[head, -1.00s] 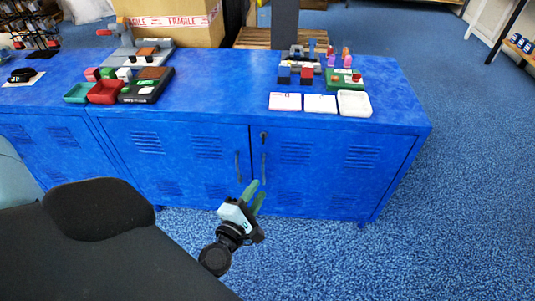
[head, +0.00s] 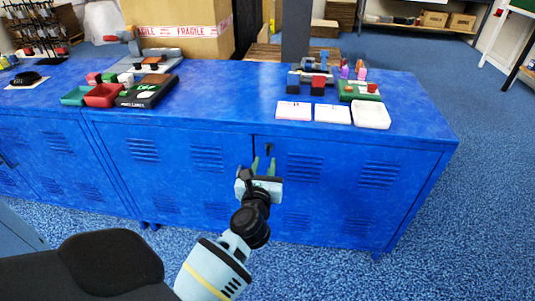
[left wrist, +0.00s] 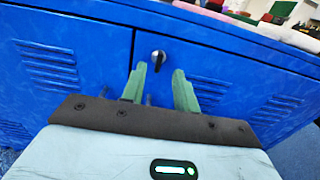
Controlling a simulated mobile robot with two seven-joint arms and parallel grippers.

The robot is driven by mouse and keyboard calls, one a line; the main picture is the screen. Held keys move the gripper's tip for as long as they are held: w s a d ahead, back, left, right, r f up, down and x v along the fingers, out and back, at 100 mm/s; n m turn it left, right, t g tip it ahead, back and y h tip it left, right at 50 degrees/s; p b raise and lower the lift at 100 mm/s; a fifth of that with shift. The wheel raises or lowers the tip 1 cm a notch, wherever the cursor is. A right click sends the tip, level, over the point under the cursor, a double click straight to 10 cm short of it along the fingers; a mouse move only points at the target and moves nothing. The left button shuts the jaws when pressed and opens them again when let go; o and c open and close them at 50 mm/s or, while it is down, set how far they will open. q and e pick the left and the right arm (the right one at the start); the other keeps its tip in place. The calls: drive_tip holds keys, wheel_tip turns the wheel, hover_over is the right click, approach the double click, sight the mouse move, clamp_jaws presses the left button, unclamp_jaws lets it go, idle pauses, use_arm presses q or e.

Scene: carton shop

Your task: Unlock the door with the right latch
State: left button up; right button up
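The blue cabinet's right door (head: 330,180) is closed beside the left door (head: 170,165). A small dark latch (head: 268,149) sits near the right door's top inner corner. In the left wrist view the latch (left wrist: 158,57) is a black knob with a pale plate, just beyond the fingertips and between their lines. My left gripper (head: 263,164) is in front of the doors, slightly below the latch. Its green fingers (left wrist: 159,75) are apart with nothing between them. The door handles are mostly hidden behind the gripper. My right gripper is not in view.
The cabinet top (head: 230,100) carries a red tray (head: 104,95), a black tray (head: 146,92), white and pink cards and a white dish (head: 370,114). A cardboard box (head: 185,30) stands behind. Blue carpet is clear to the right.

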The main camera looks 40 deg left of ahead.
sight(268, 151)
use_arm(q)
drive_tip(key=shift+b+x, duration=0.5)
drive_tip(key=shift+x, duration=2.25)
clamp_jaws()
